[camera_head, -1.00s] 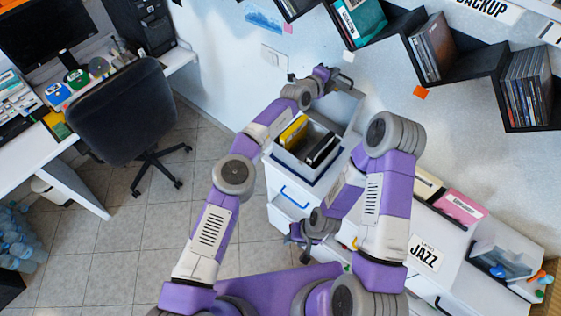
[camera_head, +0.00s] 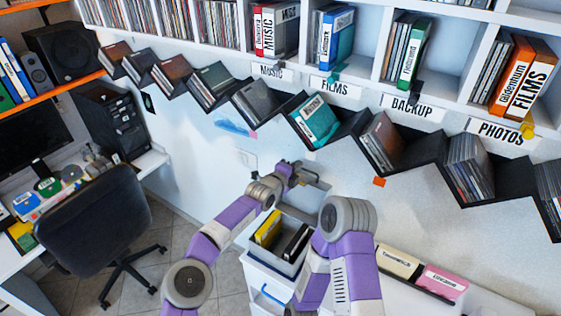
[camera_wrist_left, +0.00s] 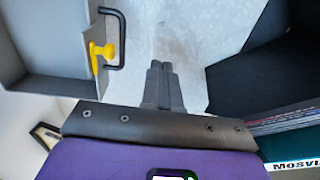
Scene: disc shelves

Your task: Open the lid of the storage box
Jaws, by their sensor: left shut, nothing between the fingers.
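The grey storage box (camera_head: 270,258) stands against the wall in the head view, with its top open. A yellow item (camera_head: 267,230) and a dark item (camera_head: 295,243) show inside. Its grey lid (camera_head: 313,201) stands raised at the back, partly hidden by my arms. In the left wrist view the lid (camera_wrist_left: 42,48) is at the left, with a black handle (camera_wrist_left: 119,38) and a yellow knob (camera_wrist_left: 105,52). My left gripper (camera_head: 312,174) is shut and empty near the lid's upper edge; its closed fingers (camera_wrist_left: 160,68) are apart from the handle. My right gripper is out of view.
Black zigzag disc shelves (camera_head: 345,137) hang above and right of my left gripper. A dark shelf (camera_wrist_left: 240,75) is close on the right in the wrist view. A black office chair (camera_head: 95,222) stands left. Pink (camera_head: 442,281) and cream (camera_head: 398,260) boxes are right.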

